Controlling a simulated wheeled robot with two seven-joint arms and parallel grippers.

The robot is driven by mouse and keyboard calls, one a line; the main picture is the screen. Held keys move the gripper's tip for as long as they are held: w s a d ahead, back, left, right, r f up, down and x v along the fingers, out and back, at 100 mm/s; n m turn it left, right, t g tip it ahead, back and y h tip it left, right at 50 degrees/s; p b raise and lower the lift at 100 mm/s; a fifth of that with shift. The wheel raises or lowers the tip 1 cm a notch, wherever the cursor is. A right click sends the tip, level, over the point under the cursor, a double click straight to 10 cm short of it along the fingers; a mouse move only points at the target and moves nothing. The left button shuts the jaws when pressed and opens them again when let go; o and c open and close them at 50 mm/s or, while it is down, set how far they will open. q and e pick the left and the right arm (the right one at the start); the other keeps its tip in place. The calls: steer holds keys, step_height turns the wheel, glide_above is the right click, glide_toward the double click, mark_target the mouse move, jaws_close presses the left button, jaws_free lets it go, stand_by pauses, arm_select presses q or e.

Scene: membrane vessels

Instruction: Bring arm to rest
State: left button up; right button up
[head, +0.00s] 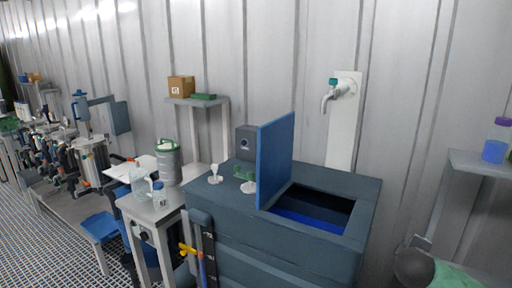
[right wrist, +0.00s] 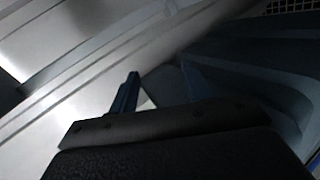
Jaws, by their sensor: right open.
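My right gripper (right wrist: 158,88) shows in the right wrist view, with its dark body at the bottom edge. One blue finger stands up clearly; the other blends into dark blue-grey shapes on the right. The jaws are apart and I see nothing held between them. Pale, ribbed surfaces lie behind the fingers at the left. Neither gripper can be made out in the head view, and my left gripper is out of sight.
A blue-grey chest (head: 225,222) with a raised blue lid (head: 276,160) stands in the middle. A tap (head: 335,92) is on the wall. A shelf (head: 480,165) bears a purple-capped bottle (head: 496,142).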

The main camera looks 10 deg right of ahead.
steer(key=s+a+f+m+g+y, duration=0.1)
steer(key=s+a+f+g+y, duration=0.15)
steer(key=s+a+f, duration=0.45)
steer(key=s+a+f+g+y, duration=0.1)
steer(key=s+a+f+y, duration=0.25)
steer(key=a+f, duration=0.7)
steer(key=s+a+f+m+g+y+p, duration=0.1)
steer(key=s+a+f+y, duration=0.1)
steer(key=s+a+f, duration=0.3)
steer(key=s+a+f+m+g+y+p, duration=0.1)
steer(key=s+a+f, duration=0.3)
steer(key=s+a, duration=0.8)
steer(key=a+m+g+y, duration=0.1)
steer(key=a, duration=0.4)
steer(key=shift+s+a+f+y, duration=0.2)
steer(key=shift+a+f+y, duration=0.1)
steer(key=shift+f, duration=0.05)
